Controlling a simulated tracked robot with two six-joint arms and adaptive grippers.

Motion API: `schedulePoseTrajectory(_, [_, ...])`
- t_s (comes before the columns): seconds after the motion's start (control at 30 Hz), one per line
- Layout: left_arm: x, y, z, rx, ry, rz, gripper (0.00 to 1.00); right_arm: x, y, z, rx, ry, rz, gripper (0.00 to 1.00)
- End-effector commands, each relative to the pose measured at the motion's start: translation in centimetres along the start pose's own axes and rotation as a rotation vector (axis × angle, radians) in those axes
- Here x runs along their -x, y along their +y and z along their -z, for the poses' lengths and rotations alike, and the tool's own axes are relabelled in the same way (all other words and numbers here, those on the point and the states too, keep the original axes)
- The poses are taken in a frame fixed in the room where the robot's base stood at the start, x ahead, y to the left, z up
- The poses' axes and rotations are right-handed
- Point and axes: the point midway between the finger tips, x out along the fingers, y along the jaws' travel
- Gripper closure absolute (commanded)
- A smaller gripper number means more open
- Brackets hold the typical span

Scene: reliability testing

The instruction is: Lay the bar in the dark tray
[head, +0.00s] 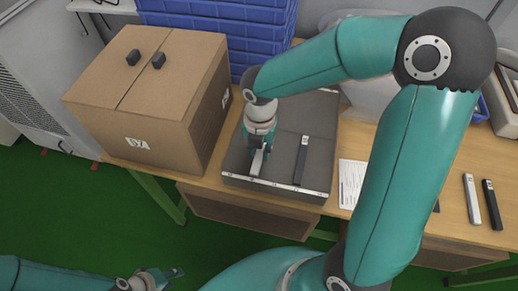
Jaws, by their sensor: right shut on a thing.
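The dark tray (283,184) is a wide, shallow grey box on the wooden table, with a light front rim. My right gripper (258,158) points down over the left part of the tray and is shut on a grey bar (256,165), mostly hidden by the fingers. I cannot tell whether this bar touches the tray floor. Another dark bar (301,160) with a pale end lies in the tray to the right of the gripper. My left gripper (178,272) is low at the bottom left, away from the table; its finger opening is not clear.
A large cardboard box (150,95) stands left of the tray, with blue crates (225,35) behind. A white sheet (351,180) lies right of the tray. A silver bar (472,198) and a black bar (492,204) lie on the table (455,165) farther right.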

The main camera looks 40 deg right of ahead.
Motion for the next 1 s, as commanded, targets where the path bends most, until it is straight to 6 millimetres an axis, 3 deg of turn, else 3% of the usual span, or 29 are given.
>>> schedulePoseTrajectory(0.23, [-0.17,-0.06,0.00,0.000,0.000,0.000,0.60,-0.20,0.00,-0.02,-0.001,0.000,0.000,1.00])
schedulePoseTrajectory(0.27, [-0.18,-0.06,-0.01,0.000,0.000,0.000,0.60,-0.21,0.00,-0.02,-0.001,-0.001,0.000,0.77])
schedulePoseTrajectory(0.4, [-0.10,-0.04,0.00,0.000,0.000,0.000,0.60,-0.12,-0.01,-0.02,-0.001,-0.001,0.000,0.53])
schedulePoseTrajectory(1.0, [-0.10,-0.04,0.00,0.000,0.000,0.000,0.60,-0.11,0.01,-0.02,-0.001,-0.001,-0.001,0.53])
